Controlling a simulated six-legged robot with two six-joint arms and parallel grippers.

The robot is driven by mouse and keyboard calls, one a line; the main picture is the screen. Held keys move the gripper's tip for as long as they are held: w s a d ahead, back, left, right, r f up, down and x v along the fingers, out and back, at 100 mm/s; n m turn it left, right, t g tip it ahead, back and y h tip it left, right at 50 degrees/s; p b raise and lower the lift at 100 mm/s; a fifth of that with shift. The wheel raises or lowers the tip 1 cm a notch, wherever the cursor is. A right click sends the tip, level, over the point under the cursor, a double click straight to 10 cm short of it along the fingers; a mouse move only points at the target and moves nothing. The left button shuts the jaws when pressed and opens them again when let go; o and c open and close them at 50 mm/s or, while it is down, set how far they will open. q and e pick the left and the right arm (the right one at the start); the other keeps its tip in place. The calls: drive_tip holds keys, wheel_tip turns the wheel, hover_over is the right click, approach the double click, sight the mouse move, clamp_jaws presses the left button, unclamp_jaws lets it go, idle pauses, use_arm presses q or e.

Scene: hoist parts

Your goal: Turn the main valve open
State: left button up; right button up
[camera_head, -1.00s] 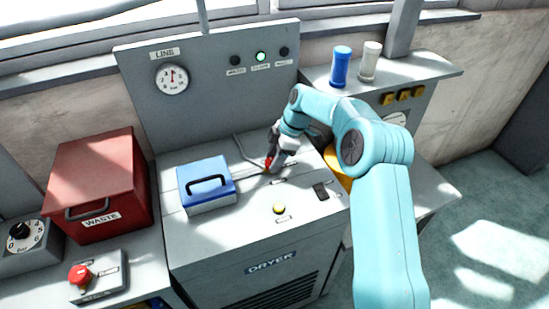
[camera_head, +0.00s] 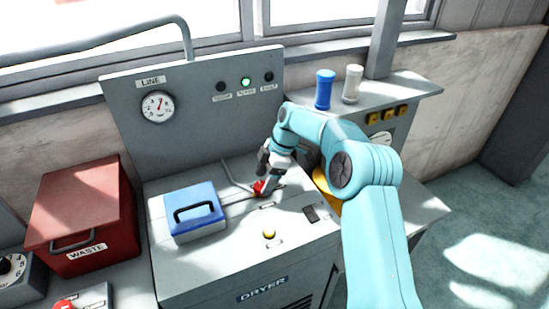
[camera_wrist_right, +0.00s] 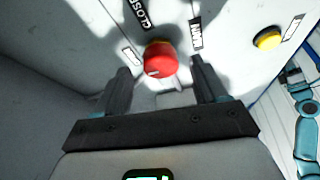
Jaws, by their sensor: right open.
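The main valve is a red knob (camera_wrist_right: 160,61) on the dryer's top panel, with "MAIN" and "CLOSE" labels beside it in the right wrist view. In the head view the red knob (camera_head: 260,187) shows partly, beside my right gripper. My right gripper (camera_wrist_right: 163,85) is open, its two fingers on either side of the knob and apart from it in the picture. In the head view the right gripper (camera_head: 268,178) points down at the knob. Whether the fingers touch it cannot be told. My left gripper is not in view.
A blue box (camera_head: 194,212) with a black handle stands left of the knob on the dryer (camera_head: 215,270). A yellow button (camera_head: 269,234) and a dark switch (camera_head: 311,213) are in front. A red waste box (camera_head: 82,212) stands farther left. A line gauge (camera_head: 158,107) is on the back panel.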

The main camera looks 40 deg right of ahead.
drive_tip(key=p+v, duration=0.2)
drive_tip(key=v, duration=1.2)
drive_tip(key=shift+r, duration=0.4)
drive_tip(key=shift+s+d, duration=0.1)
drive_tip(key=shift+s, duration=0.05)
